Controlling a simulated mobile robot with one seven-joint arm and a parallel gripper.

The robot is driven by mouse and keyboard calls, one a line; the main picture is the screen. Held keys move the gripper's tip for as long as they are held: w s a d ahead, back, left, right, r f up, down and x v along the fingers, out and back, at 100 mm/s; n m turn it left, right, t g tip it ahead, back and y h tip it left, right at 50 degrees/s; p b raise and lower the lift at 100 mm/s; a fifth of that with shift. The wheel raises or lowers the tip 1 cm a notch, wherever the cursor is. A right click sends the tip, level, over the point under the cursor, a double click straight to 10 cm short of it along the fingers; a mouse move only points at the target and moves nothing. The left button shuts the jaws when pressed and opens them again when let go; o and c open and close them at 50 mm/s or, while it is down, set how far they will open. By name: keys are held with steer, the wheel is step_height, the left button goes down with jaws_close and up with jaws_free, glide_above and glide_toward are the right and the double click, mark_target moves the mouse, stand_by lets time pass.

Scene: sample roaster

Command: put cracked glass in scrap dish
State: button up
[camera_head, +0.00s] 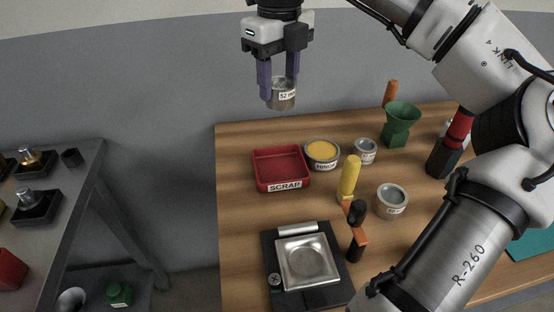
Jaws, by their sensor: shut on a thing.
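My gripper (279,82) is at the top middle, pointing down. Its two purple fingers are shut on a small grey metal-looking cup (284,97) with a white label that seems to begin "52". The cup hangs upright in the air, in the picture above the scrap dish and apart from it. The scrap dish (281,166) is a red square tray labelled SCRAP on the back left of the wooden table. It looks empty. I cannot make out a cracked glass or any crack on the held cup.
On the wooden table (236,215), a yellow-filled tin (322,151), two grey cups (365,151) (392,201), a green funnel (401,121), a yellow-handled tool (349,178) and a scale (306,261) stand close. A grey side table (75,195) is left, across a gap.

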mark_target(279, 103)
step_height(279, 103, down, 17)
stand_by(0.4)
steer(key=shift+f, duration=0.1)
steer(key=shift+f+b, duration=0.15)
steer(key=shift+b, duration=0.15)
steer(key=o, duration=1)
steer(key=shift+o, duration=0.2)
steer(key=shift+r, duration=0.2)
step_height(279, 103, up, 12)
steer(key=shift+r+p, duration=0.1)
steer(key=shift+p, duration=0.2)
